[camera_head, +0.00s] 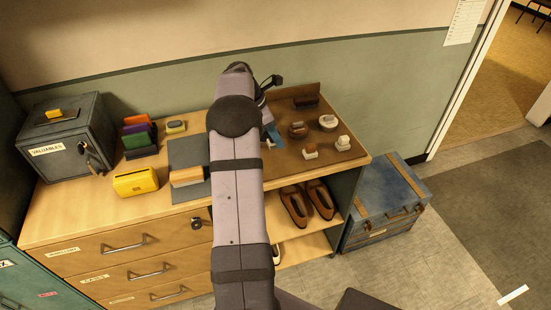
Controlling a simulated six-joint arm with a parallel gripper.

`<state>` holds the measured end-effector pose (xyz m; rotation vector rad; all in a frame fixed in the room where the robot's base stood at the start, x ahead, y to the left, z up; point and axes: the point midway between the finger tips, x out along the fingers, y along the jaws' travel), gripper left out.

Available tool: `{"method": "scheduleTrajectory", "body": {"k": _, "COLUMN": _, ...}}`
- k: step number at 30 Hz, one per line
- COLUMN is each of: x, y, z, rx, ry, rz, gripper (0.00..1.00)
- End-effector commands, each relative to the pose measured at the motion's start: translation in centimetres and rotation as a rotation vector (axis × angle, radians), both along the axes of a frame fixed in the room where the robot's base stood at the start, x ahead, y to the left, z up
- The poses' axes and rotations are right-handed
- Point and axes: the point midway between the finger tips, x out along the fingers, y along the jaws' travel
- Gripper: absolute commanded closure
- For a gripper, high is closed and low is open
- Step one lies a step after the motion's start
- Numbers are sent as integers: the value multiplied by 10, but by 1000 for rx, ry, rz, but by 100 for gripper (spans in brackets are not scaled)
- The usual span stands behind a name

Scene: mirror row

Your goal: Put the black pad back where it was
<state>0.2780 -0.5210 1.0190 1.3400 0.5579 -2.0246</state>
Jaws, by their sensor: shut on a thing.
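My gripper (264,104) is over the right half of the wooden counter, near the left edge of the brown mat (362,157). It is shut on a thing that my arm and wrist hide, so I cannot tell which. I cannot pick out the black pad with certainty. On the brown mat are a dark block (305,101), a brown piece (297,130), a round white-topped piece (327,122) and two white-topped blocks (310,151) (343,142). A blue piece (274,134) lies just below my gripper, partly hidden by my arm.
On the left are a grey mat (186,150) with a tan block (187,176), a yellow box (136,181), upright coloured pieces (139,138), a green-yellow piece (176,126) and a valuables safe (67,135). Shoes (307,203) stand on the shelf below. A blue trunk (384,205) stands right.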

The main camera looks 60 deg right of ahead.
Motion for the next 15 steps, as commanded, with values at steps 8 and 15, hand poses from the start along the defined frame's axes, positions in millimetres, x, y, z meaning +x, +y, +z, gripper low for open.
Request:
{"method": "scheduleTrajectory", "body": {"k": 8, "x": 0, "y": 1, "z": -39, "rx": 3, "ry": 1, "rz": -1, "gripper": 89}}
{"method": "scheduleTrajectory", "body": {"k": 15, "x": 0, "y": 0, "z": -48, "rx": 0, "ry": 0, "rz": -1, "gripper": 89}}
